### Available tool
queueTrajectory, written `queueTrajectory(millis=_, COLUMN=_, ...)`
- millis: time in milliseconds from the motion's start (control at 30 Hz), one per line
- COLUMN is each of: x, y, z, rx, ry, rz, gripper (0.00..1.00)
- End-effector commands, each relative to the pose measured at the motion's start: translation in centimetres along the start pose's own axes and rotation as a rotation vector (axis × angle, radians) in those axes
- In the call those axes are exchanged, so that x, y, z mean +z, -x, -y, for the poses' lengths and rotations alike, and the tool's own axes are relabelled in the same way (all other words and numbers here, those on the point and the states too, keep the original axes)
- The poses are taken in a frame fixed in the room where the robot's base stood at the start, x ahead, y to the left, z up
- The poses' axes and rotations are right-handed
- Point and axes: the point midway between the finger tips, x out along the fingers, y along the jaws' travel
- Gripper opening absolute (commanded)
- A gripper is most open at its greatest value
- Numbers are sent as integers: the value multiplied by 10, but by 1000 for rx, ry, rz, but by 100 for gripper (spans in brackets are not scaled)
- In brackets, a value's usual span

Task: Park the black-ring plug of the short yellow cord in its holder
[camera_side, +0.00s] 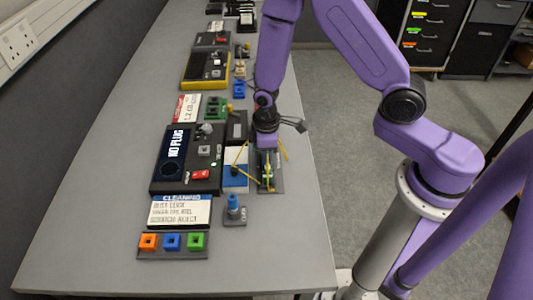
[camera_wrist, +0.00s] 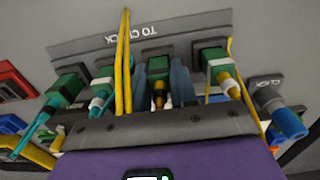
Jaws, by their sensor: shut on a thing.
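My gripper (camera_wrist: 161,85) has its two blue-grey fingers on either side of the black-ring plug (camera_wrist: 160,98), shut on it. The plug is yellow with a black ring, below a green square piece (camera_wrist: 158,66) at the dark plate marked TO CLICK (camera_wrist: 85,44). I cannot tell whether it is seated there. Yellow cord (camera_wrist: 124,65) runs up the picture just left of the fingers. In the side view my gripper (camera_side: 268,150) points down over the plate (camera_side: 272,187), with yellow cord sticking out both sides; the fingertips are hardly visible.
Beside the held plug stand a teal plug (camera_wrist: 38,133), a white-ring plug (camera_wrist: 102,90) and a yellow plug with a white ring (camera_wrist: 228,80). A blue plug (camera_wrist: 288,122) is at far right. A NO PLUG device (camera_side: 187,158) stands left; the table's front right is clear.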

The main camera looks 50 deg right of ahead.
Motion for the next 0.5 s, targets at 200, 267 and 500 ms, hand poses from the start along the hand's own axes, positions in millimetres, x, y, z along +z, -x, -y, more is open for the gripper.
queueTrajectory(millis=200, x=0, y=0, z=0, rx=0, ry=0, rz=0, gripper=0)
queueTrajectory(millis=267, x=0, y=0, z=0, rx=0, ry=0, rz=0, gripper=0)
queueTrajectory(millis=500, x=0, y=-1, z=0, rx=0, ry=0, rz=0, gripper=30)
